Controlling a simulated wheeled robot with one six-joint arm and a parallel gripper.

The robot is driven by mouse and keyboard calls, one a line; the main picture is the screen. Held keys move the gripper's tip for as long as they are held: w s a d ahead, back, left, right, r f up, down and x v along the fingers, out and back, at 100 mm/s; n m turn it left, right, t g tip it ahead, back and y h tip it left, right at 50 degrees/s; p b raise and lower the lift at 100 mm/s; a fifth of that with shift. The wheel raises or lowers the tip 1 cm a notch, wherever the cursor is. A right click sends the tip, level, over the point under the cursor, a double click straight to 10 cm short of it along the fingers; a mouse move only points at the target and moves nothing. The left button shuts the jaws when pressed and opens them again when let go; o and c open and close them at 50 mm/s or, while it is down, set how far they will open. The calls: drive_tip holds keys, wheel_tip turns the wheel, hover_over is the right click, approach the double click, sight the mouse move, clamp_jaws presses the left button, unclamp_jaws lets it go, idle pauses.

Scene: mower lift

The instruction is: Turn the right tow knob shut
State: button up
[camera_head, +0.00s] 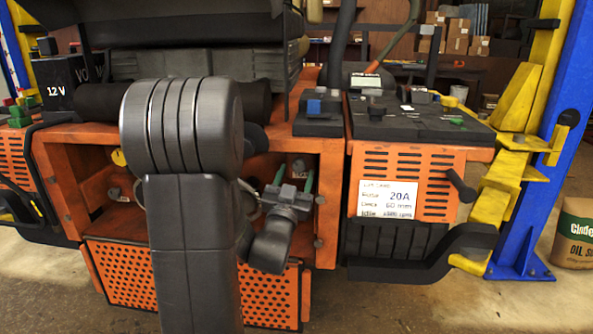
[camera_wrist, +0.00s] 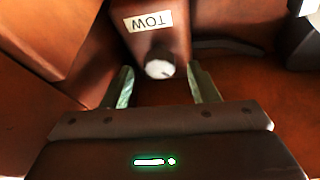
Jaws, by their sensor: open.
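The right tow knob (camera_wrist: 159,67) is a small round pale grey knob on a brown-orange block, below an upside-down TOW label (camera_wrist: 149,21) in the wrist view. A thin dark mark shows at its right edge. In the head view the knob's area lies inside the orange bay, behind my gripper (camera_head: 293,175). My gripper (camera_wrist: 161,72) is open, with one green finger on each side of the knob and a gap on both sides. I cannot tell how deep the fingertips reach along the knob.
Orange bay walls (camera_head: 329,205) stand close around the gripper.

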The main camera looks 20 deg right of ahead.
drive_tip(key=shift+x, duration=0.85)
drive_tip(key=c, duration=1)
drive_tip(key=shift+a+m+h+b, duration=0.1)
drive_tip(key=shift+m+h+b, duration=0.2)
drive_tip(key=shift+m+b, duration=0.3)
drive_tip(key=m+g+b, duration=0.1)
drive_tip(key=m, duration=0.1)
drive_tip(key=shift+m+g+h+b, duration=0.3)
drive_tip(key=shift+b, duration=0.1)
drive_tip(key=shift+w+a+r+m+g+h+b, duration=0.1)
drive_tip(key=shift+m+g+h+b, duration=0.2)
drive_tip(key=shift+m+g, duration=0.8)
drive_tip(key=shift+a+r+m+g+h+b, duration=0.1)
drive_tip(key=shift+m+g+b, duration=0.25)
drive_tip(key=shift+m, duration=1.55)
